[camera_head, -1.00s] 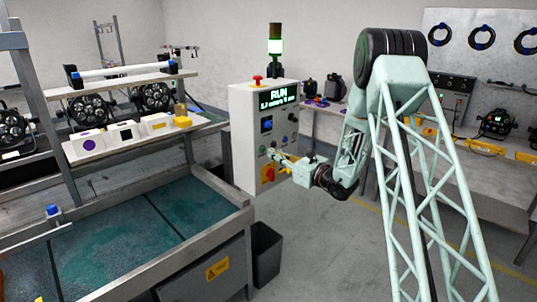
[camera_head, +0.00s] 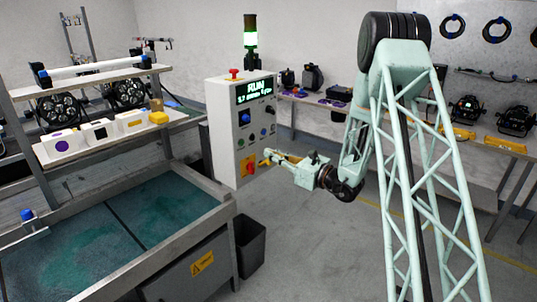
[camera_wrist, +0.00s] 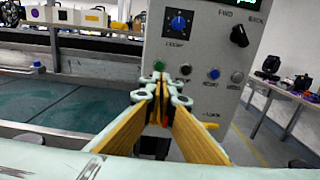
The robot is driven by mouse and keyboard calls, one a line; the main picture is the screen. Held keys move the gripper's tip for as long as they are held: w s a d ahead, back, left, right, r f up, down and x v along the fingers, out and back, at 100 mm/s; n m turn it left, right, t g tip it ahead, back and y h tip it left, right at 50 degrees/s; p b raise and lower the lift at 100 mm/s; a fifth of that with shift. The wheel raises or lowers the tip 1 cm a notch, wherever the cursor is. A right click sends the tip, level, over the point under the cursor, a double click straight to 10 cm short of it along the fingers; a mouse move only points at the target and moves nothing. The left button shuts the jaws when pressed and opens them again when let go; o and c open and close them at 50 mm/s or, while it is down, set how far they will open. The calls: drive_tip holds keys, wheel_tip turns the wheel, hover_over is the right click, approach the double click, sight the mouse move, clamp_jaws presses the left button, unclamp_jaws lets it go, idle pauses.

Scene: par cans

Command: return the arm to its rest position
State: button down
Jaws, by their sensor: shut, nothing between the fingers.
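My gripper (camera_head: 266,158) is at the end of my pale green arm, in front of the lower part of the white control cabinet (camera_head: 222,140). In the wrist view its yellow-faced fingers (camera_wrist: 160,88) meet at the tips, with nothing between them. Behind the fingertips the cabinet's panel (camera_wrist: 208,60) shows a blue knob, a black knob and a row of small buttons. The fingers hide part of the panel's lower area. I cannot tell the exact gap between fingertips and panel, but they look apart.
A teal-floored basin (camera_head: 110,235) with a metal frame fills the left. A black bin (camera_head: 249,243) stands beside it. A bench (camera_head: 470,165) with lamps runs along the right wall. The grey floor (camera_head: 310,250) between is clear.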

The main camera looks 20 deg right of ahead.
idle(0.6)
drive_tip(key=s+a+r+n+g+y, duration=0.4)
drive_tip(key=s+a+r+n+g, duration=0.3)
drive_tip(key=s+a+r, duration=0.75)
drive_tip(key=s+a+r+n+g+h, duration=0.1)
drive_tip(key=s+a+r+n+g, duration=0.15)
drive_tip(key=s+a+n, duration=0.4)
drive_tip(key=s+a+r+n+g, duration=0.1)
drive_tip(key=s+a+n+g, duration=0.15)
drive_tip(key=s, duration=0.75)
drive_tip(key=s+d+n+g+h, duration=0.25)
drive_tip(key=s+n+h, duration=0.35)
drive_tip(key=s, duration=1.5)
drive_tip(key=s+d+r+n+t+h, duration=0.2)
drive_tip(key=s+d+n+h, duration=0.5)
drive_tip(key=s+d, duration=0.6)
drive_tip(key=shift+s+d+t, duration=0.2)
drive_tip(key=shift+d+t, duration=0.5)
drive_tip(key=shift+t, duration=0.05)
